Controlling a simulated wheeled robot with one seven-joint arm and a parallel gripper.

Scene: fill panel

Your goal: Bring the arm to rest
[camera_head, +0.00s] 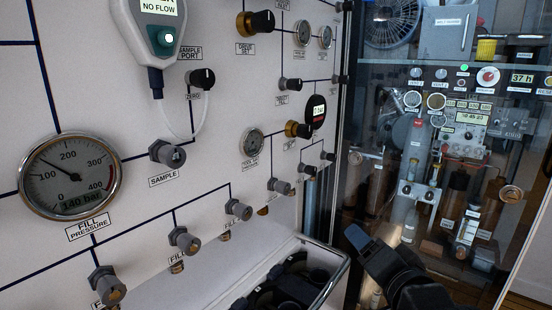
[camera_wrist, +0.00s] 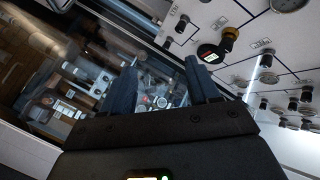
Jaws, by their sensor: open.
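My gripper (camera_head: 366,240) shows at the lower right of the head view, in front of the glass-fronted cabinet and right of the white panel. In the wrist view its two dark fingers (camera_wrist: 160,90) stand apart with nothing held between them. The gripper touches nothing that I can see. My arm behind it runs down out of the head view at the bottom right.
The white fill panel (camera_head: 225,125) carries a large fill pressure gauge (camera_head: 68,175), knobs and several fittings. A hand-held meter (camera_head: 155,30) with a white cable is on it. A tray (camera_head: 325,282) with dark items sits below. The glass cabinet (camera_head: 440,130) stands right.

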